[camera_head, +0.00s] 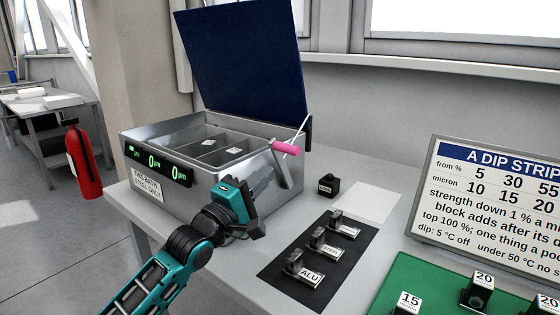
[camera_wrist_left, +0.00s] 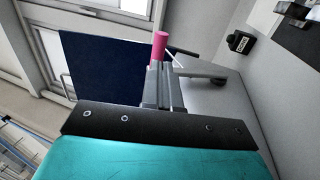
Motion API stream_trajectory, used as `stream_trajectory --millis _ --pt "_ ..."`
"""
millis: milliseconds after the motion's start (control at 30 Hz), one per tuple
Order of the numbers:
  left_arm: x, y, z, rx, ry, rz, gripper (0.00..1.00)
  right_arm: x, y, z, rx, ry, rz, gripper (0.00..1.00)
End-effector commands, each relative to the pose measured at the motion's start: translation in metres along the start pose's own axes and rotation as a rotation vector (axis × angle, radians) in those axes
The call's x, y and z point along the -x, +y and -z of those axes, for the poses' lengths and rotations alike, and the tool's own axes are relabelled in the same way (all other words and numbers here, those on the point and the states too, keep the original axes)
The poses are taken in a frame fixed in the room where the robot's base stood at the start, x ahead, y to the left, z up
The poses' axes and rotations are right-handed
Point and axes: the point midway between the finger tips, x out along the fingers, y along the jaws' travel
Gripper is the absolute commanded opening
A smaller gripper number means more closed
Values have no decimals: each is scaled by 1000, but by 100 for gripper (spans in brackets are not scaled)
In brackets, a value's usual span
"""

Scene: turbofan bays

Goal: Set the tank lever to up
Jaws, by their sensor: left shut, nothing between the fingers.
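The tank (camera_head: 205,195) is a metal box with divided compartments and a dark blue lid (camera_head: 245,60) standing open. Its lever, with a pink grip (camera_head: 285,148), is at the tank's right side, near the top edge. The pink grip also shows in the wrist view (camera_wrist_left: 160,45), just beyond the fingertips. My left gripper (camera_head: 268,178) is shut and empty, just below the pink grip at the tank's right side. In the wrist view its fingers (camera_wrist_left: 163,85) point toward the grip; I cannot tell whether they touch it. My right gripper is out of view.
A small black block (camera_head: 328,186) stands right of the tank. A dark mat (camera_head: 318,262) holds labelled blocks. A sign board (camera_head: 500,200) and a green mat (camera_head: 400,275) are at the right. A white sheet (camera_head: 367,202) lies behind the dark mat.

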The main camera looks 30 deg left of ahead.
Motion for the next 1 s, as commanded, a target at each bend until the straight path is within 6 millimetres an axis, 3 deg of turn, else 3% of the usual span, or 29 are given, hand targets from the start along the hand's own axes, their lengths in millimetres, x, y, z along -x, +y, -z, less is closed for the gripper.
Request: stream_trajectory --millis 200,400,1000 --pt "-35 1 0 -2 0 -2 0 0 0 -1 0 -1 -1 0" --pt "-55 0 0 -2 1 0 0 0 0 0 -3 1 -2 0" --pt "-64 2 0 -1 1 9 0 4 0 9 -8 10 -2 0"
